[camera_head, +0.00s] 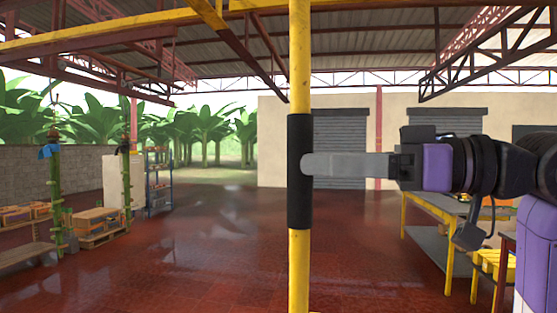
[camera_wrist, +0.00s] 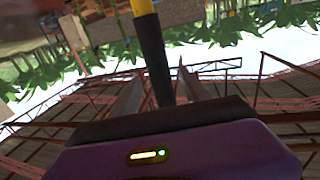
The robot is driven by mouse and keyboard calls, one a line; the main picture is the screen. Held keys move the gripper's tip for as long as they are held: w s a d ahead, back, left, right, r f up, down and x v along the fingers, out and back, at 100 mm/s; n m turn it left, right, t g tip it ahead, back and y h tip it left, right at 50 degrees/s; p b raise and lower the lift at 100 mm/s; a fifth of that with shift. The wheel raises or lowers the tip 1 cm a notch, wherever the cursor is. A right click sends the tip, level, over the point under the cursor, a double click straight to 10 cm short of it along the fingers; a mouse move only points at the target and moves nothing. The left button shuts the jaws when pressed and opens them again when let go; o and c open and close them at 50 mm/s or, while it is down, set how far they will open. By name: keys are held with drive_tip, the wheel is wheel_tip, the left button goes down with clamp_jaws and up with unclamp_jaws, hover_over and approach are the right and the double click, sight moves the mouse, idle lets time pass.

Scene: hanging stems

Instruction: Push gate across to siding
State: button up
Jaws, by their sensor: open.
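A yellow upright pole (camera_head: 299,75) with a black sleeve (camera_head: 300,205) stands in the middle of the head view; it looks like the gate or its handle. Its top reaches the yellow overhead rails, and its lower end runs out of the picture. My gripper (camera_head: 304,164) comes in level from the right, with one grey finger in front of the sleeve. In the wrist view, the black sleeve (camera_wrist: 155,62) passes between the two fingers of my open gripper (camera_wrist: 160,78). I cannot tell whether a finger touches it. I cannot make out a siding for certain.
A yellow overhead rail (camera_head: 110,38) crosses the upper left. Green stems (camera_head: 56,190) hang at the left beside shelves and a crate stack (camera_head: 100,222). A yellow-legged table (camera_head: 436,205) stands at right. The red floor (camera_head: 200,250) between is clear.

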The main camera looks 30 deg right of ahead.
drive_tip(key=p+x, duration=0.1)
drive_tip(key=x, duration=0.6)
clamp_jaws()
idle(1.4)
